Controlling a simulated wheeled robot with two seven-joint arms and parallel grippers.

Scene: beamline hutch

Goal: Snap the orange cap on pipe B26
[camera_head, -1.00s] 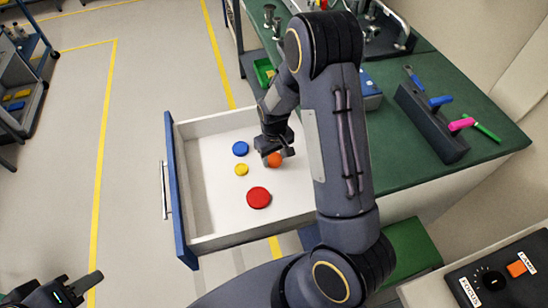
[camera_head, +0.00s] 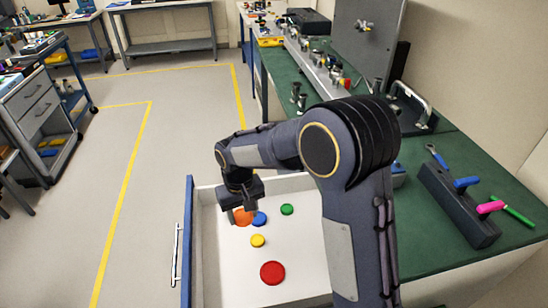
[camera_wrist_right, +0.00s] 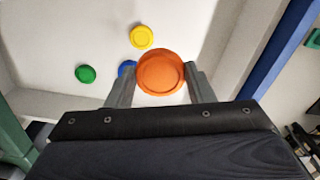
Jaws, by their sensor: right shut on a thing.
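My right gripper (camera_head: 243,211) is over the open white drawer, near its back left part. Its fingers are shut on a round orange cap (camera_head: 242,218). In the right wrist view the orange cap (camera_wrist_right: 161,72) sits between the two grey fingertips (camera_wrist_right: 158,86), and it looks raised above the drawer floor. It partly covers the blue cap (camera_wrist_right: 127,68) there. Pipe B26 cannot be made out by any label; several pipes and fittings stand along the green bench. My left gripper is not in view.
The drawer (camera_head: 300,185) also holds a green cap (camera_head: 287,209), a yellow cap (camera_head: 258,240) and a red cap (camera_head: 272,273). The green bench (camera_head: 440,270) carries a dark tool rack (camera_head: 455,205) and a rail of fittings (camera_head: 318,72). Open floor lies to the left.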

